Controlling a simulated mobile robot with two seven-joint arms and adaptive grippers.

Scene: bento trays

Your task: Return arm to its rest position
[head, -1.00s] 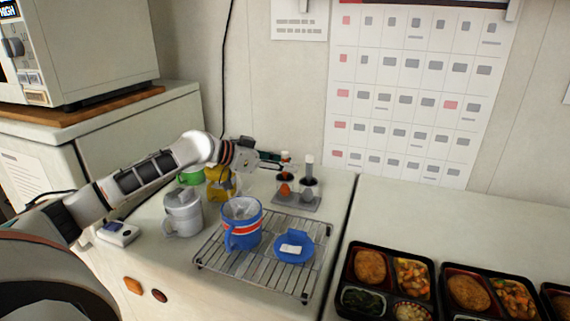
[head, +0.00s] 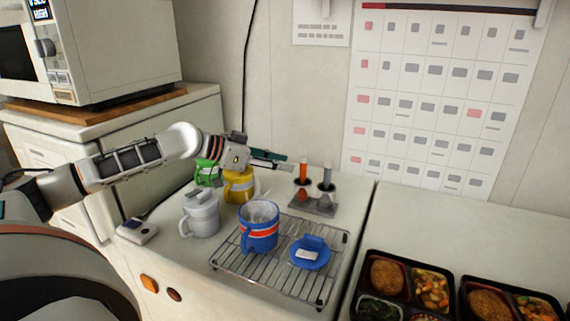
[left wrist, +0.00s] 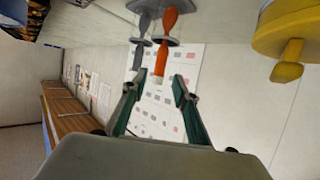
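My left gripper (head: 270,160) is open and empty above the back of the counter, left of a small grey stand (head: 314,207). In the left wrist view its two green fingers (left wrist: 158,88) are spread with nothing between them. The stand holds an orange-handled tool (head: 303,171) and a grey-handled tool (head: 327,176), both upright. The same orange tool (left wrist: 162,52) and grey tool (left wrist: 142,54) show in the left wrist view beyond the fingertips. My left arm reaches in from the left over the counter. My right gripper is not in view.
Below the left arm stand a yellow mug (head: 238,186), a green mug (head: 207,176) and a white mug (head: 202,214). A wire rack (head: 270,279) holds a blue mug (head: 259,226) and a blue lid-like piece (head: 310,252). Bento trays (head: 408,290) lie front right. A microwave (head: 110,45) stands back left.

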